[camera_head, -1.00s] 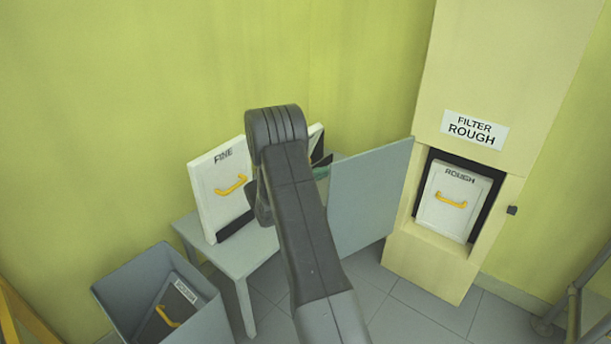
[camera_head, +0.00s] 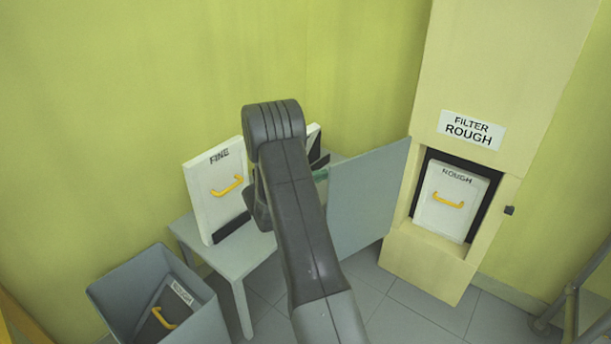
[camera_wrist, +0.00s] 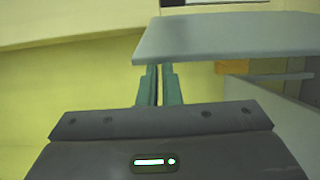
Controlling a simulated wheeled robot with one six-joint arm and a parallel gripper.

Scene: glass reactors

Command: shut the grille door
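The grille door (camera_head: 368,199) is a flat grey panel standing open at the left side of the filter housing (camera_head: 400,248). A white ROUGH filter with a yellow handle (camera_head: 450,200) sits in the housing's opening. My gripper reaches behind the door's left, free edge in the head view; only a bit of its green finger (camera_head: 320,174) shows there. In the wrist view its two green fingers (camera_wrist: 157,85) are close together with nothing seen between them. Their tips overlap the near edge of a grey slab (camera_wrist: 230,37); I cannot tell whether it is the door or whether they touch.
A grey table (camera_head: 236,257) bears a white FINE filter (camera_head: 212,180), left of my arm. A grey bin (camera_head: 120,290) with a dark filter (camera_head: 160,318) stands at lower left. A small dark latch (camera_head: 509,211) is on the housing's right. Green-yellow walls close the back.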

